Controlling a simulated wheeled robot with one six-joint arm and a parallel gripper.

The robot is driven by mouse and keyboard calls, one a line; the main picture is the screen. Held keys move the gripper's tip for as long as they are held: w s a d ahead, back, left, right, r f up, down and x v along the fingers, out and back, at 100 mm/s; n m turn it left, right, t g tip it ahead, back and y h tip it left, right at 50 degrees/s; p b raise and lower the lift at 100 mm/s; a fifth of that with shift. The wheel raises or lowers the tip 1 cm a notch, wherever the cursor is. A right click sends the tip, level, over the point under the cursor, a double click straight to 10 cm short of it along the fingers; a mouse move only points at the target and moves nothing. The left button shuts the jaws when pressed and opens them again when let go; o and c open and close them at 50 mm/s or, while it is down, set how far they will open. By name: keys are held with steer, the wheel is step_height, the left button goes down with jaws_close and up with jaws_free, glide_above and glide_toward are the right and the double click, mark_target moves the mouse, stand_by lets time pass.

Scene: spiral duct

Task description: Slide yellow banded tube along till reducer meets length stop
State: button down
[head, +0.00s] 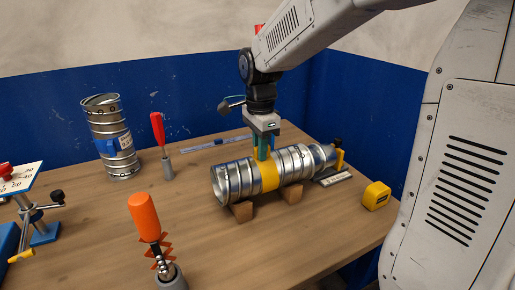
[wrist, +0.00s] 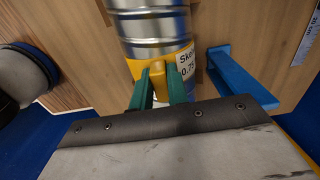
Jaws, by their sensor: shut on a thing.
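The silver spiral tube with a yellow band (head: 268,173) lies on its side on wooden blocks. The band also shows in the wrist view (wrist: 138,68), with a partly hidden white label. The narrower silver reducer (head: 321,157) forms the tube's far right end. The length stop (head: 340,158), a yellow plate with a black knob, stands just beyond it; I cannot tell whether they touch. My gripper (head: 262,153) points down from above onto the band. In the wrist view its green fingers (wrist: 160,88) are shut on a yellow tab (wrist: 158,68) of the band.
A yellow tape measure (head: 376,195) lies right of the tube. An upright duct (head: 112,145) and a red-handled tool (head: 159,135) stand at left. An orange-handled tool (head: 144,217) stands in front. A scale stand (head: 40,222) is at far left. Bare table lies between them.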

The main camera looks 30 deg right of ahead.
steer(key=shift+d, duration=1)
steer(key=c, duration=1.3)
jaws_free()
step_height(320, 180, up, 8)
steer(key=shift+f, duration=0.1)
steer(key=shift+s+f+n, duration=0.15)
steer(key=shift+f+n, duration=0.05)
steer(key=shift+n, duration=0.9)
steer(key=s+f+n, duration=0.1)
steer(key=s+n, duration=0.4)
steer(key=s, duration=0.3)
steer(key=s+a+f+n+t, duration=0.1)
steer(key=s+n, duration=0.4)
steer(key=s, duration=0.3)
steer(key=s+a+f+n, duration=0.1)
steer(key=s+n, duration=0.4)
steer(key=s, duration=0.4)
steer(key=shift+a+f+n, duration=0.25)
steer(key=shift+f+n, duration=0.15)
